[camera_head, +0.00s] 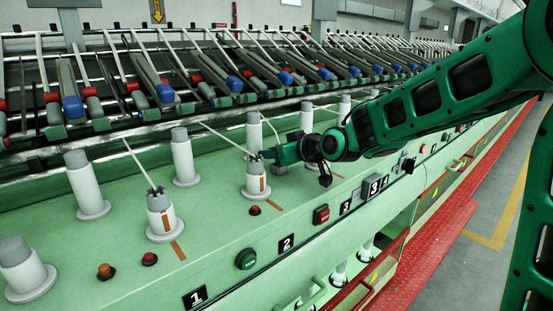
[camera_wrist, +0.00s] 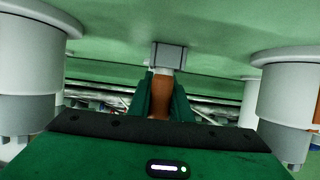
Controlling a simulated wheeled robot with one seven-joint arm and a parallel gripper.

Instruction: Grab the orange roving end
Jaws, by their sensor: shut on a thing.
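My gripper (camera_head: 264,155) reaches in from the right, just at the top of a white bobbin (camera_head: 257,182) with an orange stripe in the head view. A pale roving strand (camera_head: 226,139) runs down from the upper left to the gripper tips. In the wrist view, the green fingers (camera_wrist: 160,104) are closed around an orange-brown piece (camera_wrist: 160,106), which I take as the orange roving end. In the head view the fingers hide this end.
Another striped bobbin (camera_head: 160,218) with a strand stands to the left, and plain grey-topped bobbins (camera_head: 86,186) stand around. The green machine rail carries a green button (camera_head: 246,259) and a red switch (camera_head: 321,215). Rollers with blue ends (camera_head: 165,93) line the back.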

